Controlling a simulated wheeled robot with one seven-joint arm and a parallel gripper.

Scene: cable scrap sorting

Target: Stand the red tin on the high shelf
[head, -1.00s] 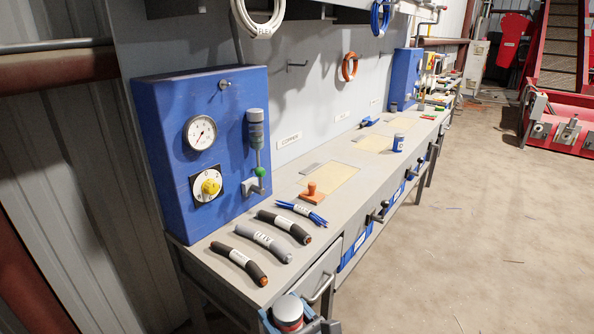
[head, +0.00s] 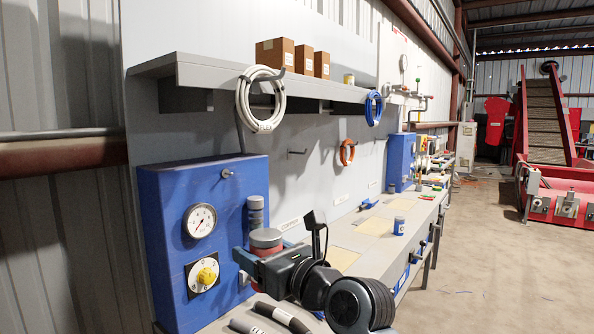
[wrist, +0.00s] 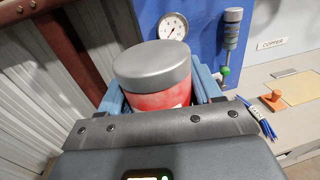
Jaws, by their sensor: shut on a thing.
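The red tin (wrist: 158,85) with a grey lid is upright between the blue fingers of my gripper (wrist: 160,98) in the wrist view. In the head view the tin (head: 266,245) is held in front of the blue panel, above the bench, with my gripper (head: 258,258) shut on it. Its lower part is partly hidden by my arm. The high shelf (head: 190,78) is a grey board on the wall, above and beyond the tin. Its left end is bare.
Brown boxes (head: 275,53) and a small yellow tin (head: 349,79) stand on the shelf. A white cable coil (head: 243,100) and a blue coil (head: 372,108) hang at its front edge. The blue gauge panel (head: 170,210) stands below.

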